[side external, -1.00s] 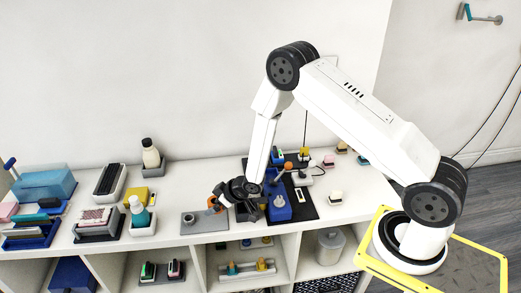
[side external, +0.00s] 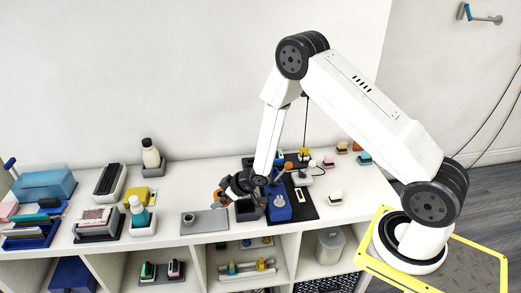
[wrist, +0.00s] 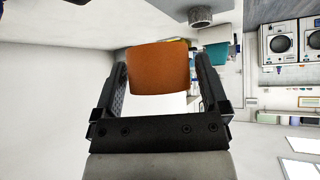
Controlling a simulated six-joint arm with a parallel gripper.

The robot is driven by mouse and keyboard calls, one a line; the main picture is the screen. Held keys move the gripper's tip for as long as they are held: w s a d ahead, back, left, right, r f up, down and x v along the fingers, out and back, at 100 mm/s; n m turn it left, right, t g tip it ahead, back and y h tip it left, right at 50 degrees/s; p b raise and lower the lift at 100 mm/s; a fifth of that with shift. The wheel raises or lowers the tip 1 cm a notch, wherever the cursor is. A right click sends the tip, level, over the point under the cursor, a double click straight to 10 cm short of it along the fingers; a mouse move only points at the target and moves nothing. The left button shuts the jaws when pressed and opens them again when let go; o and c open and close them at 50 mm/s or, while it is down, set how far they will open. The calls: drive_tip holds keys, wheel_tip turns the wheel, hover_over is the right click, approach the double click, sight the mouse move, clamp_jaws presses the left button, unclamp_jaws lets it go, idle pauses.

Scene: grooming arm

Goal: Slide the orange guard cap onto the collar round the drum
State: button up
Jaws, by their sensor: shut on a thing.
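My gripper (side external: 223,200) is shut on the orange guard cap (wrist: 160,68), which sits between both fingers in the wrist view. In the side view the cap (side external: 218,195) shows as a small orange ring at the gripper's tip, raised above the shelf top. A grey plate with a short round post (side external: 190,218) lies to the lower left of the gripper; the post also shows in the wrist view (wrist: 200,17), apart from the cap. A blue fixture (side external: 280,208) stands right of the gripper on a black mat. I cannot make out the drum or its collar clearly.
A dark open box (side external: 247,209) stands between gripper and blue fixture. A white bottle in a tray (side external: 142,222) and a yellow block (side external: 156,194) are to the left. Small coloured blocks stand at the back right. The shelf's front edge is close below the grey plate.

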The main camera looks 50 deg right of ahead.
sight(280, 197)
drive_tip(key=s+d+r, duration=0.4)
drive_tip(key=s+d, duration=0.1)
drive_tip(key=d, duration=0.1)
drive_tip(key=shift+d, duration=0.35)
drive_tip(key=s+d+r, duration=0.3)
drive_tip(key=s+d, duration=0.1)
drive_tip(key=s, duration=0.3)
drive_tip(key=shift+d+r+m, duration=0.2)
drive_tip(key=shift+r+m, duration=0.05)
drive_tip(key=shift+m, duration=0.05)
drive_tip(key=shift+s+d+r, duration=0.15)
drive_tip(key=shift+s+r, duration=0.1)
drive_tip(key=shift+s, duration=0.45)
drive_tip(key=shift+f, duration=0.1)
drive_tip(key=shift+f, duration=2.8)
drive_tip(key=shift+f, duration=2.05)
drive_tip(key=shift+c, duration=0.2)
drive_tip(key=o, duration=1.3)
